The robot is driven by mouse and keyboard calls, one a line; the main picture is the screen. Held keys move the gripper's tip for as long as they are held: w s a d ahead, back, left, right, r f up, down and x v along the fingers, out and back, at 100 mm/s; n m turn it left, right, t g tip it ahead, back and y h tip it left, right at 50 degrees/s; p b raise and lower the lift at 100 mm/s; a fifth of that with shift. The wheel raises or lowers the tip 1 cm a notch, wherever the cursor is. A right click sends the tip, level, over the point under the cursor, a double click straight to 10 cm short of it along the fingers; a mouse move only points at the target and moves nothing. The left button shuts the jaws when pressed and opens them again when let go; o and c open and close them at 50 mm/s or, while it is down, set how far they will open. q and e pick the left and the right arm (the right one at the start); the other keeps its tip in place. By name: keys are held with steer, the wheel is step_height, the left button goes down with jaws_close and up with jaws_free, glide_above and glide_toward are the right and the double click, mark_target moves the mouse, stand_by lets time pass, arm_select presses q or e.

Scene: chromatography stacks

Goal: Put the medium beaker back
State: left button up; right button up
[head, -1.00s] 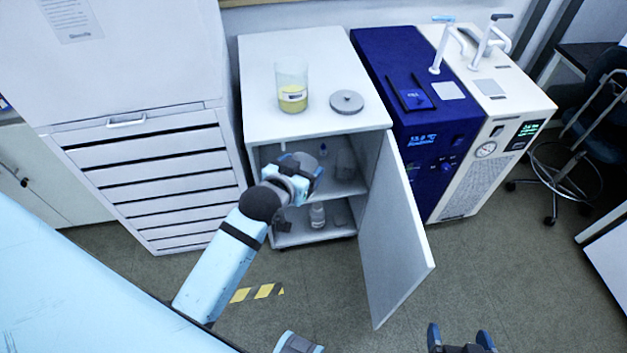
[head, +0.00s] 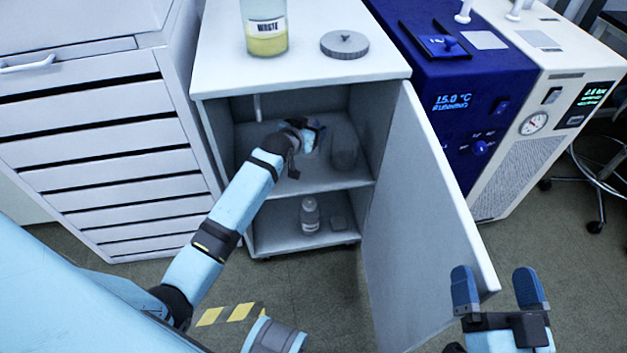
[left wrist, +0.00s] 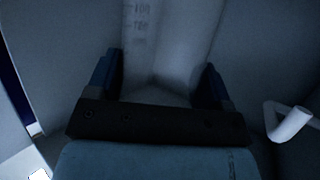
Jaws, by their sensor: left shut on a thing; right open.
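The medium beaker (left wrist: 165,45) is clear glass with printed graduations and stands out between the fingers of my left gripper (left wrist: 157,82) in the left wrist view. The left gripper is shut on it. In the head view the left gripper (head: 306,136) is inside the open cabinet (head: 222,130), above its upper shelf (head: 280,185). The beaker can hardly be made out there, and I cannot tell whether it touches the shelf. My right gripper (head: 500,290) is open and empty, in front of the cabinet door (head: 425,220).
A grey glass vessel (head: 344,150) stands on the upper shelf, right of the left gripper. A bottle (head: 310,214) stands on the lower shelf. On top are a waste beaker (head: 265,30) with yellow liquid and a round grey lid (head: 344,44). Blue equipment (head: 450,80) stands right.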

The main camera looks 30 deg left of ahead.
arm_select(q)
steer(key=f, duration=0.1)
steer(key=f+b, duration=0.1)
steer(key=w+f, duration=0.1)
steer(key=shift+a+f+b, duration=0.25)
steer(key=shift+f+b, duration=0.1)
steer(key=shift+f, duration=0.05)
arm_select(e)
steer(key=shift+a+f+y, duration=0.2)
steer(key=shift+y, duration=0.2)
arm_select(q)
step_height(320, 180, down, 3)
steer(key=shift+r+b, duration=0.15)
steer(key=shift+b, duration=0.4)
arm_select(e)
steer(key=shift+w+a+f, duration=0.1)
steer(key=shift+f, duration=0.7)
arm_select(q)
steer(key=shift+f+b, duration=0.95)
steer(key=shift+f, duration=1.3)
arm_select(e)
step_height(320, 180, down, 3)
steer(key=shift+w+a+r+g, duration=0.1)
steer(key=shift+g, duration=0.8)
arm_select(q)
steer(key=shift+r, duration=0.1)
steer(key=o, duration=1.1)
steer(key=shift+c, duration=0.2)
